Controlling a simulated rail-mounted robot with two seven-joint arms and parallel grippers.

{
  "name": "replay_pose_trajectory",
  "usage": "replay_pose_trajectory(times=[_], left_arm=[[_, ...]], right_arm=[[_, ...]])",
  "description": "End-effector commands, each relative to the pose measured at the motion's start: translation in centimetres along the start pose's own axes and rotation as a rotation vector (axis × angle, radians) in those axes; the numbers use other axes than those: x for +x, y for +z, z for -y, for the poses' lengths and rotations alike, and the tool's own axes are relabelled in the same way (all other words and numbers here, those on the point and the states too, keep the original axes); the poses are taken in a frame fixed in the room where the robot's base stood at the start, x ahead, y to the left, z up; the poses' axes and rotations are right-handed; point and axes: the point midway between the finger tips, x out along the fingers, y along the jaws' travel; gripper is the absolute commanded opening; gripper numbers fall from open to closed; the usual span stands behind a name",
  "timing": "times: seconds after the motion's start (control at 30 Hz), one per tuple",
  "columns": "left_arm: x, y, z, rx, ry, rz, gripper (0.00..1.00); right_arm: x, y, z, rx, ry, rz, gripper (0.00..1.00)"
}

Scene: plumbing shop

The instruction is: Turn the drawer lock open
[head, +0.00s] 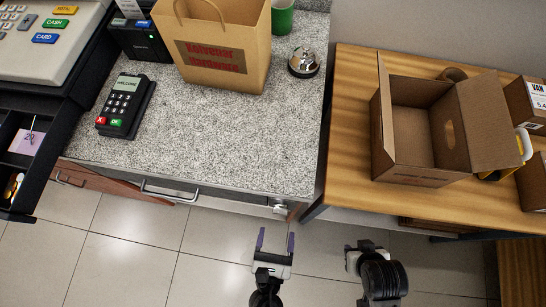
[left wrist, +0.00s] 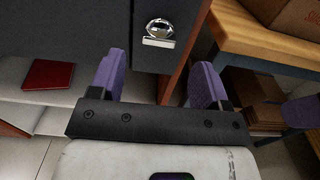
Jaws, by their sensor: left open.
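The drawer lock (head: 280,209) is a small silvery fitting at the right end of the drawer front, under the counter edge. In the left wrist view the lock (left wrist: 160,28) is a round chrome cylinder on a dark panel, with a pale bar just below it. My left gripper (head: 276,241) is open and empty, its purple fingers pointing at the counter front, short of the lock. In the left wrist view the lock lies ahead, between and beyond the fingertips. My right gripper (head: 366,250) is beside it to the right; its fingers cannot be made out.
A drawer handle (head: 168,192) is left of the lock. The counter (head: 210,135) holds a paper bag (head: 222,75), card terminal (head: 125,105) and bell (head: 304,62). An open cash drawer (head: 50,150) juts out left. A wooden table (head: 350,140) with a cardboard box (head: 415,150) stands right. Floor below is clear.

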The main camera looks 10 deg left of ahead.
Motion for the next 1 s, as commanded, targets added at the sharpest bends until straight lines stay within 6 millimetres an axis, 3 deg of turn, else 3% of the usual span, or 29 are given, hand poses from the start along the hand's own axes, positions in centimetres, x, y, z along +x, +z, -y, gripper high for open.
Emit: replay_pose_trajectory(times=[0.2,0.4,0.87,1.0], left_arm=[[3.5,0.0,0.0,-0.003,0.002,0.001,0.7],[5.3,0.0,0.0,-0.001,0.002,0.001,0.7],[6.0,0.0,0.0,-0.001,0.0,-0.001,0.7],[6.0,0.0,0.0,-0.001,0.0,-0.001,0.58]], right_arm=[[0.2,0.0,0.1,0.005,-0.004,-0.001,0.43],[0.2,0.0,0.3,0.009,-0.007,-0.002,0.43],[0.3,0.0,0.3,0.01,-0.009,-0.002,0.43],[0.3,0.0,0.3,0.008,-0.007,-0.001,0.43]])
